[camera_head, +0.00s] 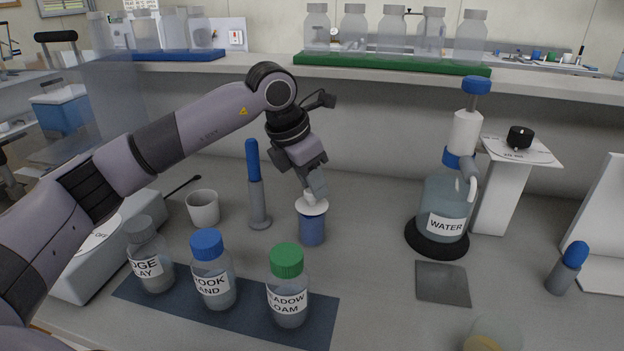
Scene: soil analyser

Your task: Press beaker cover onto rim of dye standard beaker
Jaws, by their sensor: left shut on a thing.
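The dye standard beaker (312,232) holds blue liquid and stands upright on the bench near the middle of the view. The white beaker cover (304,208) is a flat disc with a small raised knob, lying over the beaker's top. It looks roughly level; I cannot tell whether it is fully seated on the rim. My left gripper (312,196) points down from above, shut on the cover's knob, and hides part of it. My right gripper is not in view.
Three labelled bottles, one with a green cap (286,262), stand on a dark mat (250,320) in front. A blue-handled tool (257,190) and a white cup (203,208) stand left of the beaker. A WATER bottle (440,200) stands right. Bench between beaker and WATER bottle is clear.

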